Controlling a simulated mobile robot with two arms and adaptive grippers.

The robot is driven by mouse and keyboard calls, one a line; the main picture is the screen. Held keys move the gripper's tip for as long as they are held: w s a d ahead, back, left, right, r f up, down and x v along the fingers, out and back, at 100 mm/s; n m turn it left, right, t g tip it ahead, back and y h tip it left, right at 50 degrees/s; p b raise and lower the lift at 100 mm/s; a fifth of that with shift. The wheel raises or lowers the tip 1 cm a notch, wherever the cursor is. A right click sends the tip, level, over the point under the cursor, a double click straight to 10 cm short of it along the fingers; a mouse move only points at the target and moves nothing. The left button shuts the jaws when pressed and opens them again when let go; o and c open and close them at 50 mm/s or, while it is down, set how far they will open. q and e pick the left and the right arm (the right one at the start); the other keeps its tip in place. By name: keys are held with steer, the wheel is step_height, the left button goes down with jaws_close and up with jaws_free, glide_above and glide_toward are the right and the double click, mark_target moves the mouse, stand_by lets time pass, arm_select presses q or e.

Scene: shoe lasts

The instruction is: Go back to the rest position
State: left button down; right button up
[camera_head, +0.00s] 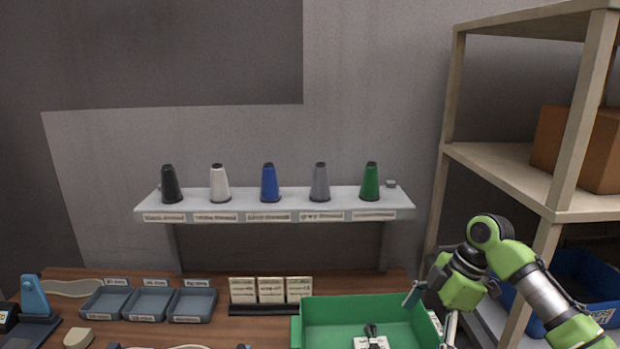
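My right gripper (430,313) hangs at the right edge of the green bin (322,305), in front of the shelf rack. Its two fingers are spread apart, with nothing visible between them. My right arm comes in from the lower right corner and bends at a raised joint. My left gripper and arm are not in view. A small dark item and a white label or card (371,343) show inside the green bin, cut off by the bottom edge.
A wall shelf (275,197) bears several thread cones. The wooden bench (215,281) holds grey trays (148,304), a card stand (270,309) and a blue device (34,296). At right, a wooden rack (500,168) holds a cardboard box (590,150) and a blue bin (585,270).

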steer(key=s+a+f+m+t+h, duration=0.1)
steer(key=s+a+f+m, duration=0.3)
steer(key=s+f, duration=0.5)
steer(key=s+a+f+m, duration=0.2)
steer(key=s+a+f, duration=0.5)
steer(key=f, duration=0.4)
steer(key=s+d+r+m+t+h, duration=0.1)
steer(key=s+d+m+h, duration=0.1)
steer(key=s+d+m, duration=0.45)
steer(key=s+d+m+t+h, duration=0.1)
steer(key=s+d+m+t, duration=0.15)
steer(key=s, duration=0.65)
step_height(320, 180, down, 30)
steer(key=s+r+g+b, duration=0.1)
steer(key=s+g+b, duration=0.1)
steer(key=b, duration=0.2)
arm_select(q)
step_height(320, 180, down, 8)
steer(key=b, duration=0.4)
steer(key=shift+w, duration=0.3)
arm_select(e)
steer(key=s+d+f+g, duration=0.1)
steer(key=s+d+f, duration=0.2)
steer(key=s+f, duration=1.4)
step_height(320, 180, down, 4)
steer(key=shift+s+f, duration=0.2)
steer(key=shift+f, duration=0.05)
steer(key=shift+g, duration=0.25)
